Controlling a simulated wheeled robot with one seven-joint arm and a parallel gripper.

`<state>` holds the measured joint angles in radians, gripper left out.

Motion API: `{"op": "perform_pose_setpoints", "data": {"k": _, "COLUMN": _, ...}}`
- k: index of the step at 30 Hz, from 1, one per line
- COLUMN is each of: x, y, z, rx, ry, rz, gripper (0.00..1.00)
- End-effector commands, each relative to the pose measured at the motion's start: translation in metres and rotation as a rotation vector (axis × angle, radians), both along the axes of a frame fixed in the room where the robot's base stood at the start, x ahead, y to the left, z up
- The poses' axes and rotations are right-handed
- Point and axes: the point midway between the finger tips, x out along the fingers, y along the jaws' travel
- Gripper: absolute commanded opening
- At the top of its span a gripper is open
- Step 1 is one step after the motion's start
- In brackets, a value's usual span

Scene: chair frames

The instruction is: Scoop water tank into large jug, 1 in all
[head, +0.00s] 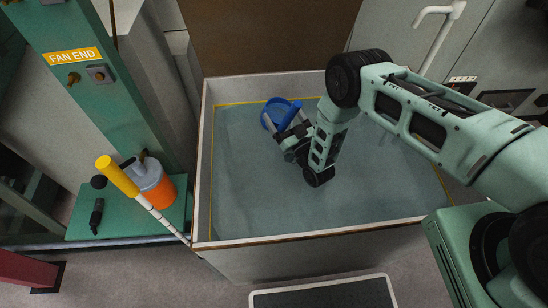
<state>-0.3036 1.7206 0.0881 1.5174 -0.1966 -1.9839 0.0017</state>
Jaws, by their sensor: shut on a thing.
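The water tank (320,234) is a large square box with pale walls, filled with grey-blue water (250,190). My gripper (287,135) is over the back middle of the tank, shut on the handle of a blue scoop (268,112). The scoop's round rim shows near the back wall, at or close to the water; I cannot tell how deep it is or whether it holds water. A grey and orange jug (158,190) stands on a green shelf to the left of the tank, with a dark part at its top.
A small black tool (97,214) lies on the green shelf (85,228). A green post (110,90) labelled FAN END rises behind it. A white pipe (440,35) stands behind the tank at right.

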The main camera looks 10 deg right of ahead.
Motion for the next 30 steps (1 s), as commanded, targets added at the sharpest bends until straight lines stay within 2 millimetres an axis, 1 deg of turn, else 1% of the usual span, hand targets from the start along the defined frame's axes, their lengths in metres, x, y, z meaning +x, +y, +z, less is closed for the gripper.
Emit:
{"op": "perform_pose_setpoints", "data": {"k": 1, "x": 0.001, "y": 0.0, "z": 0.01, "rx": 0.002, "ry": -0.004, "rz": 0.0, "gripper": 0.6}}
{"op": "perform_pose_setpoints", "data": {"k": 30, "x": 0.001, "y": 0.0, "z": 0.096, "rx": 0.002, "ry": -0.004, "rz": 0.0, "gripper": 0.6}}
